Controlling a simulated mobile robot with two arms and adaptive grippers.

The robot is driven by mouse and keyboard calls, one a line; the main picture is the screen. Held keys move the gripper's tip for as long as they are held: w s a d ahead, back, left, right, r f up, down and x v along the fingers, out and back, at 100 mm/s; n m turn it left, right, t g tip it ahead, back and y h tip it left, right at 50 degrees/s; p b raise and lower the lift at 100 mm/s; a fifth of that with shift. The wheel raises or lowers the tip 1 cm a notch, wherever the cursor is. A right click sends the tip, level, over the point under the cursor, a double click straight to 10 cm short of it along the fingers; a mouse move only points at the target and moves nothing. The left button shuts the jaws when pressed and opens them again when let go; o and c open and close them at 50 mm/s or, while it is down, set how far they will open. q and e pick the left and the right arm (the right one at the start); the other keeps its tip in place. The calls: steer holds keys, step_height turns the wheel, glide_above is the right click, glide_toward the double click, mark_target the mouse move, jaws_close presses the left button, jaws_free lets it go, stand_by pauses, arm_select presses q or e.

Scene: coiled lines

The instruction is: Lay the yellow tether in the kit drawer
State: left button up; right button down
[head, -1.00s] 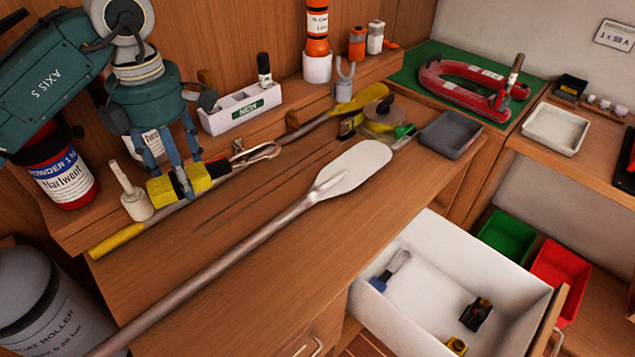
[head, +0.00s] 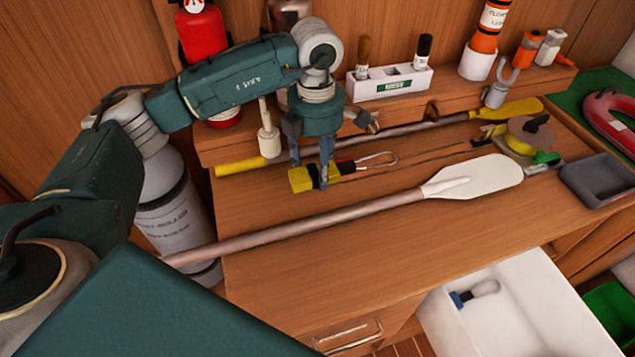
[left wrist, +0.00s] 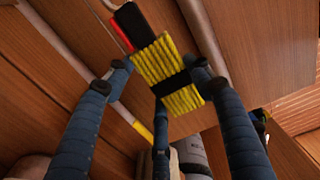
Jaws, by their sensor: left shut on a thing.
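The yellow tether (head: 300,179) is a coiled, banded bundle with a red and black end and a metal hook. My left gripper (head: 318,176) is shut on it, pointing down over the bench between the boat hook pole and the paddle. In the left wrist view the tether (left wrist: 168,75) sits between the fingers of my left gripper (left wrist: 160,78). I cannot tell how high it hangs above the wood. The kit drawer (head: 440,302) stands open at the lower right, white inside, partly cut off by the frame. My right gripper is not in view.
A paddle (head: 475,177) lies across the bench (head: 300,245) between tether and drawer. A yellow-ended pole (head: 400,130) lies behind. A blue-ended item (head: 475,292) lies in the drawer. A grey tray (head: 597,180) and a white holder (head: 390,84) stand nearby. The bench front is clear.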

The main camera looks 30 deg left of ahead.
mark_target(317, 196)
arm_select(q)
step_height(317, 196, down, 6)
steer(key=shift+f+p, duration=0.2)
steer(key=shift+p, duration=0.35)
steer(key=shift+f, duration=0.4)
steer(key=shift+f, duration=0.1)
steer(key=o, duration=1.6)
steer(key=shift+o, duration=0.2)
